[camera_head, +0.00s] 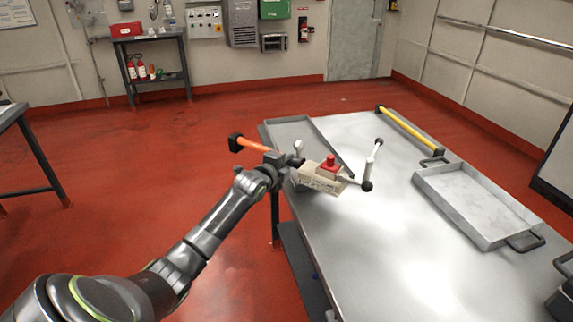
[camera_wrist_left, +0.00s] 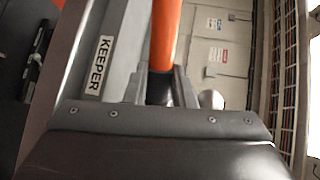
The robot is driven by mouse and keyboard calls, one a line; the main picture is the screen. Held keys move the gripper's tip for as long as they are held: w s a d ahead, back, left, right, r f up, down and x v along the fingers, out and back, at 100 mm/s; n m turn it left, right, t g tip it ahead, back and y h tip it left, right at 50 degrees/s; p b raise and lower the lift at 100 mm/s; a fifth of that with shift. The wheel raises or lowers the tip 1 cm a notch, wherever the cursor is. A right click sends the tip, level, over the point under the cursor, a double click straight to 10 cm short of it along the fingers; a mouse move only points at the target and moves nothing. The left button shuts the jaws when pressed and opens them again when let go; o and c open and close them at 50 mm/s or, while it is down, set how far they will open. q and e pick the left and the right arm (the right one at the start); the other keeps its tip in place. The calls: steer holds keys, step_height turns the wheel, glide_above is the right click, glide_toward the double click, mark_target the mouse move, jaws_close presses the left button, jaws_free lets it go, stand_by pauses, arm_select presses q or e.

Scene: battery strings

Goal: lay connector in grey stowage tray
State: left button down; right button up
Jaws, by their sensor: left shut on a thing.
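An orange bar with black ends, which looks like the connector (camera_head: 252,145), is in the jaws of my left gripper (camera_head: 273,160). Its orange part sticks out to the left, over the red floor; the wrist view shows it between the fingers (camera_wrist_left: 163,40). The gripper is at the table's left edge, beside a grey tray (camera_head: 290,124) at the far left corner. A lighter grey tray (camera_head: 429,187) with black handles lies on the right of the table. I cannot tell which is the stowage tray. My right gripper is not in view.
A cream box with a red top (camera_head: 318,180) and white levers is just right of the gripper. A yellow bar with black ends (camera_head: 408,128) lies at the table's far side. The middle and front of the metal table (camera_head: 400,255) are clear.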

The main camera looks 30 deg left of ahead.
arm_select(q)
steer(key=shift+w+f, duration=0.1)
steer(key=shift+f, duration=0.05)
steer(key=shift+f+b, duration=0.4)
steer(key=c, duration=1.2)
jaws_free()
steer(key=shift+f, duration=0.1)
steer(key=shift+r+p, duration=0.4)
steer(key=shift+r, duration=0.05)
steer(key=a+v, duration=0.1)
steer(key=v, duration=1.1)
steer(key=shift+d, duration=0.5)
